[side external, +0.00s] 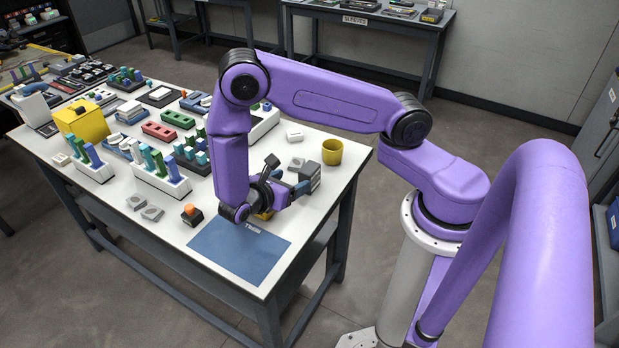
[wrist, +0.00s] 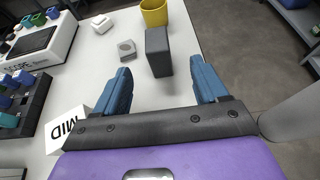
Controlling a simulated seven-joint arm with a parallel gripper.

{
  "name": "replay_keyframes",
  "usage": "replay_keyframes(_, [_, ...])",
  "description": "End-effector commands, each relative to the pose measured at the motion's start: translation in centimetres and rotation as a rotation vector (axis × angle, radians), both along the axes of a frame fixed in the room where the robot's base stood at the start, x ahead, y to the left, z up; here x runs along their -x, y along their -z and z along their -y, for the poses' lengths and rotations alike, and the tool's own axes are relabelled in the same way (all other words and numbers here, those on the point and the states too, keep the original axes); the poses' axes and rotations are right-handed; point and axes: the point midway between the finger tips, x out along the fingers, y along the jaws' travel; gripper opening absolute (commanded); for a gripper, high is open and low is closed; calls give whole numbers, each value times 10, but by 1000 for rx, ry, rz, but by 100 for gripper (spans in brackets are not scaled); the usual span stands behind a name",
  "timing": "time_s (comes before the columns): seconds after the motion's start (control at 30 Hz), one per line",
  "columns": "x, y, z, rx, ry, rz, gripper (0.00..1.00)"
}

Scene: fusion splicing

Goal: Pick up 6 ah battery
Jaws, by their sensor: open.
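A dark grey upright block (wrist: 158,52), likely the 6 ah battery though I see no label, stands on the white table straight ahead in the wrist view. In the side external view a dark grey block (side external: 310,172) shows just beyond my gripper near the table's right edge. My gripper (wrist: 161,76) has two blue fingers spread wide apart with nothing between them. The block lies just past the fingertips, roughly centred between them. In the side external view my gripper (side external: 288,183) is low over the table, partly hidden by my wrist.
A yellow cup (wrist: 154,12) stands behind the block. A small grey holder (wrist: 127,49) lies left of it. A white sign marked MID (wrist: 68,129) and a dark rack (wrist: 25,105) are at left. A blue mat (side external: 238,250) lies clear at the table's near corner.

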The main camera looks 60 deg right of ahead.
Motion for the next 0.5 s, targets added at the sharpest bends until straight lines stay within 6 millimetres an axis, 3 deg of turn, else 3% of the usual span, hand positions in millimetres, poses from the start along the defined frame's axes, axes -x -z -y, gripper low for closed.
replay_keyframes(0.2, [1,15,37,2,2,-2,72])
replay_keyframes(0.5, [1,23,56,0,1,0,72])
